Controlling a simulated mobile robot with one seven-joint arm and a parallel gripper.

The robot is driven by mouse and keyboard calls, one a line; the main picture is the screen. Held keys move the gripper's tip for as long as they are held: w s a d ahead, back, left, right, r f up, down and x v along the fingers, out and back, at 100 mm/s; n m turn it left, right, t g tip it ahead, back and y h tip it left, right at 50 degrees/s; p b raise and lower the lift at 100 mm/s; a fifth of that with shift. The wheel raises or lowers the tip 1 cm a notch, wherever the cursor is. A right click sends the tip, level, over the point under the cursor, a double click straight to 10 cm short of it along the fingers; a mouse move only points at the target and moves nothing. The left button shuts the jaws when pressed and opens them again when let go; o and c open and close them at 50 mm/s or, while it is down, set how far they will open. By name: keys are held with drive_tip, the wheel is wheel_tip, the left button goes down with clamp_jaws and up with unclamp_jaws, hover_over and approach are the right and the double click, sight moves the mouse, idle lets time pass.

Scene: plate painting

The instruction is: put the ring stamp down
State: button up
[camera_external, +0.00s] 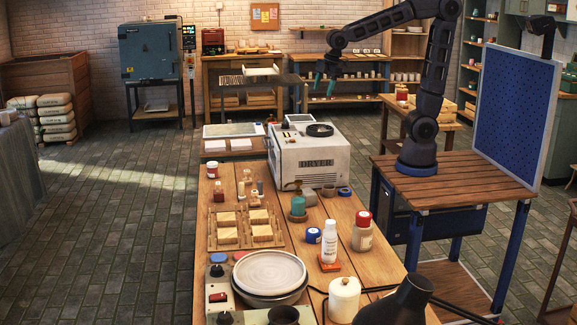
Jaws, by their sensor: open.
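My gripper (325,90) hangs high in the air behind the dryer, its teal fingers pointing down and apart. I see nothing between them. I cannot surely pick out the ring stamp at this size. A small teal piece with a knob on top (298,208) stands upright on the wooden table (270,205), to the right of the wooden tray, and may be the stamp. The tray (212,246) holds several pale square blocks in its compartments. My gripper is far from both.
The white dryer (312,163) stands at the table's far end. A grey plate (269,271) sits on a round stand at the front. Small bottles stand behind the tray.

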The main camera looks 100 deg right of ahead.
drive_tip(key=s+a+f+m+t, duration=0.1)
drive_tip(key=s+m, duration=0.5)
drive_tip(key=s, duration=1.5)
drive_tip(key=shift+s+a+m+t+y, duration=0.25)
drive_tip(key=shift+a+m+t+y, duration=0.05)
drive_tip(key=shift+a, duration=0.6)
